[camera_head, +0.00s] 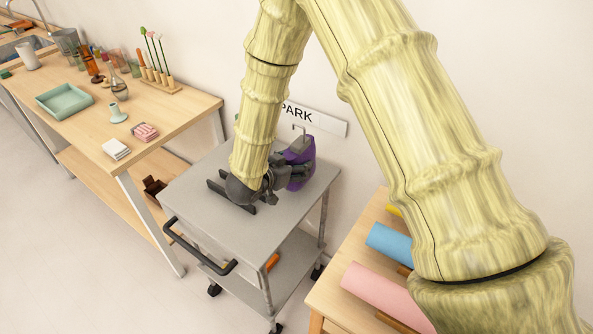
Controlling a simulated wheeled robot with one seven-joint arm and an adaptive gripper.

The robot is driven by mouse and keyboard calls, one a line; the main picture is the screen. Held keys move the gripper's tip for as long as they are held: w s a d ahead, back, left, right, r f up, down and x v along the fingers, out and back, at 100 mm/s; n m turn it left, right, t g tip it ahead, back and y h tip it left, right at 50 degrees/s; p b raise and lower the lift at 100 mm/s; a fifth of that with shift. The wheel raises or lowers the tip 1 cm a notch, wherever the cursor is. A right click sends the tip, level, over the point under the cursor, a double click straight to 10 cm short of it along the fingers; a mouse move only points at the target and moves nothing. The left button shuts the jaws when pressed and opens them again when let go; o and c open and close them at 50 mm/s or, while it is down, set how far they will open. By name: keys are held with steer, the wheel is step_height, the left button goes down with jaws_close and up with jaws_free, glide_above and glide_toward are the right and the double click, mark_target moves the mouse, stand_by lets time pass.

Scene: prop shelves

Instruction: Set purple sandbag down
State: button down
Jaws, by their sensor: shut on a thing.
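A purple sandbag (299,158) shows at the back of a grey wheeled cart (235,232), below the PARK sign. My gripper (288,178) is at the sandbag's left and front side and is shut on it. The gripper and wrist hide part of the sandbag. A grey handle-like piece (300,139) shows at the sandbag's top. I cannot tell whether the sandbag's underside touches the cart top. Dark bars (228,195) lie on the cart top beside my wrist.
A wooden table (190,103) with a green tray (64,101), vases and small items stands at the left. A wooden bench (325,289) with blue (388,243) and pink (383,291) rolls is at the right. The cart top's front is clear. The wall is close behind.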

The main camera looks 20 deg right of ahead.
steer(key=shift+w+d+f+p, duration=0.2)
steer(key=shift+w+f+p, duration=0.4)
steer(key=shift+w, duration=0.55)
steer(key=shift+w+d+f+p, duration=0.25)
steer(key=shift+w+f+p, duration=0.15)
steer(key=shift+w+f, duration=0.5)
steer(key=shift+w+d+f+p, duration=0.2)
steer(key=shift+w+f+p, duration=0.3)
steer(key=shift+w, duration=0.85)
steer(key=shift+c, duration=0.7)
jaws_free()
steer(key=shift+s, duration=0.1)
steer(key=shift+a, duration=0.1)
steer(key=b+v, duration=0.3)
steer(key=v, duration=0.9)
